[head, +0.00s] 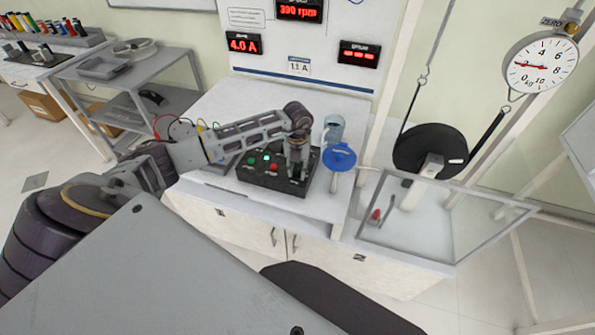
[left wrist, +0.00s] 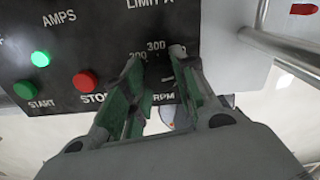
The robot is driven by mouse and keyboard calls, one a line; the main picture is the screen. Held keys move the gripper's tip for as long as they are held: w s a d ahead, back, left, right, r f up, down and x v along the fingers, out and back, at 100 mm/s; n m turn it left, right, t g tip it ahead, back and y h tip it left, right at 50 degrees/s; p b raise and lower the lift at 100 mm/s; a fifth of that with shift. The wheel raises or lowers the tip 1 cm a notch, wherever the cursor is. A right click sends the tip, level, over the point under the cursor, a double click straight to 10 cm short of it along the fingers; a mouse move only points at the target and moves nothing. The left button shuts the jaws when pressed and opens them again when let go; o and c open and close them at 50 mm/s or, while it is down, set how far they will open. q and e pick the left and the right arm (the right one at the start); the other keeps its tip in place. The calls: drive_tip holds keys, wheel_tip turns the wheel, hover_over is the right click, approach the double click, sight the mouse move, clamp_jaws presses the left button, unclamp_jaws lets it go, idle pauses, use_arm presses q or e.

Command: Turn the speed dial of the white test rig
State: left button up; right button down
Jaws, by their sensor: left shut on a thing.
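The black control box (head: 262,180) of the white test rig sits on the white bench top. It carries a green start button (left wrist: 40,59) and a red stop button (left wrist: 85,83). My left gripper (head: 297,170) reaches down onto the box's right side. In the left wrist view its fingers (left wrist: 165,75) are closed around the speed dial above the RPM label (left wrist: 163,97). The fingers hide most of the dial, so its pointer cannot be read. The rpm display (head: 299,10) reads 390 rpm, and the amps display (head: 244,43) reads 4.0 A. My right gripper is not in view.
A card (head: 299,65) below the displays reads 1.1 A. A blue-topped item (head: 340,157) and a blue-grey mug (head: 333,128) stand close to the box's right. A black wheel (head: 430,150) with straps and a round scale (head: 541,62) are farther right. A grey cart (head: 125,75) stands left.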

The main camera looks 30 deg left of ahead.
sight(298, 169)
use_arm(q)
drive_tip(key=shift+m, duration=0.6)
drive_tip(key=shift+m+b, duration=0.3)
drive_tip(key=shift+b, duration=0.1)
drive_tip(key=o, duration=1.1)
drive_tip(key=shift+c, duration=0.2)
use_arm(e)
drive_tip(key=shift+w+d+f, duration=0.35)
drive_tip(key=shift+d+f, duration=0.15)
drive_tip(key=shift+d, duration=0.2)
use_arm(q)
drive_tip(key=shift+r, duration=0.1)
wheel_tip(298, 169, up, 12)
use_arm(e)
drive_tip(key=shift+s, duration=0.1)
